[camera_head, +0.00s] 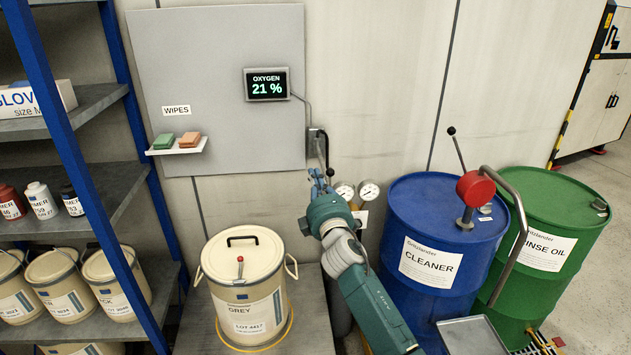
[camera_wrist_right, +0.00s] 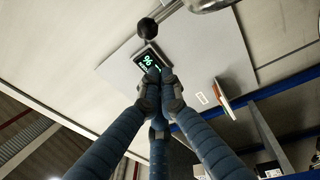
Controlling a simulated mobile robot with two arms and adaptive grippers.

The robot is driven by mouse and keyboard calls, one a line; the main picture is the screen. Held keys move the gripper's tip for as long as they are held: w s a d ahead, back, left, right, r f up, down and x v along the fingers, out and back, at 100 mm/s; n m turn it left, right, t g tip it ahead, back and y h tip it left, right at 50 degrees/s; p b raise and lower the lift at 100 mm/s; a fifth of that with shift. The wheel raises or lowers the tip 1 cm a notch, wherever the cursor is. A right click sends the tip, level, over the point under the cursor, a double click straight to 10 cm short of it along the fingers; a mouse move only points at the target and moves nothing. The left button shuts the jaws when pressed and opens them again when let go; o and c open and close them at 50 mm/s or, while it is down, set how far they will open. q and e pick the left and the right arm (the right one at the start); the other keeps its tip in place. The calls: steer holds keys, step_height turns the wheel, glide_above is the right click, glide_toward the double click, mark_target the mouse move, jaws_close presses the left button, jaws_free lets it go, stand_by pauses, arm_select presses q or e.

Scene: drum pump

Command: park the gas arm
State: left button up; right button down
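A thin lever with a black ball knob (camera_head: 331,172) hangs down from a small grey box (camera_head: 318,142) on the wall; I take it for the gas arm. In the right wrist view a black ball knob (camera_wrist_right: 147,28) sits on a thin rod just beyond my fingertips. My right gripper (camera_head: 319,178) is raised close beside the knob in the head view. In the right wrist view the fingers of this gripper (camera_wrist_right: 159,76) come together at their tips, with nothing visible between them. The knob looks apart from them. My left gripper is not in view.
Two round gauges (camera_head: 357,191) are just right of my right gripper. The oxygen display (camera_head: 267,84) reads 21 %. A cream GREY pail (camera_head: 245,285) stands below left. The blue CLEANER drum (camera_head: 425,225), with a red-headed pump (camera_head: 475,189), and the green drum (camera_head: 555,225) stand right.

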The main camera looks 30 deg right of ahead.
arm_select(q)
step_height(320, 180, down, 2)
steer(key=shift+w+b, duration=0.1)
steer(key=shift+b, duration=0.85)
arm_select(e)
steer(key=s+d+f, duration=0.1)
steer(key=s+d, duration=0.3)
steer(key=s, duration=0.4)
steer(key=shift+d, duration=0.35)
